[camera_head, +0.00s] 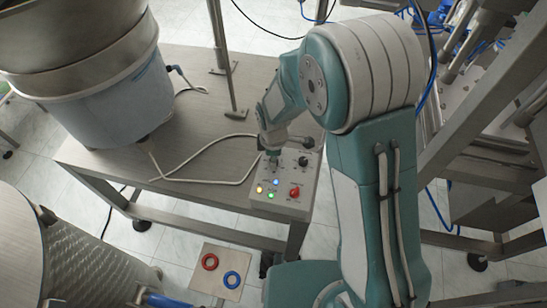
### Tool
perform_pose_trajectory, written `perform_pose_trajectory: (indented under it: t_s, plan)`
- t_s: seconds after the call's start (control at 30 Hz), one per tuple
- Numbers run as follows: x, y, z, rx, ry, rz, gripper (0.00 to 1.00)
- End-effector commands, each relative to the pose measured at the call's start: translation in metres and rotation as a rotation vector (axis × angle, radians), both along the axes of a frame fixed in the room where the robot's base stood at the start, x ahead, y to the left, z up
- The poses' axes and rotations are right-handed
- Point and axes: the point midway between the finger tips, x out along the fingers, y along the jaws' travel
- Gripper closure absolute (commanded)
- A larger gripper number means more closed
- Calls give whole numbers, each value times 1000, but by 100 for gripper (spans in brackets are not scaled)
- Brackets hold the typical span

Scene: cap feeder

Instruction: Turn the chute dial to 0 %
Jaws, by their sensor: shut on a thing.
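A grey control box (280,206) sits at the front right corner of the steel table. My gripper (273,152) reaches down to the upper left of its panel and is shut on a small dial there, which it mostly hides. A black dial (303,161) is to the right of my gripper, apart from it. A red knob (294,192) is lower right on the panel. Yellow, blue and green lights (271,196) glow on its left side. The labels and the dial setting are too small to read.
A large bowl feeder (105,95) stands on the table (185,125) at left. A pale cable (205,180) loops left of the box, and a thin post (224,65) rises behind. Machine framing (480,110) crowds the right.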

Motion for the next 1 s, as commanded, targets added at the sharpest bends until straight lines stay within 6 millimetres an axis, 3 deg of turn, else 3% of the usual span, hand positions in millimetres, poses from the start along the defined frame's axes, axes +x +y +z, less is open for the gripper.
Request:
perform_pose_trajectory:
  t_s: [0.43,0.47,0.5,0.53,1.0]
  plan:
    - [2,1,0,3,-7,11,100]
    - [2,1,0,3,-7,11,53]
    - [2,1,0,3,-7,11,36]
    - [2,1,0,3,-7,10,28]
    - [1,0,7,2,-3,9,28]
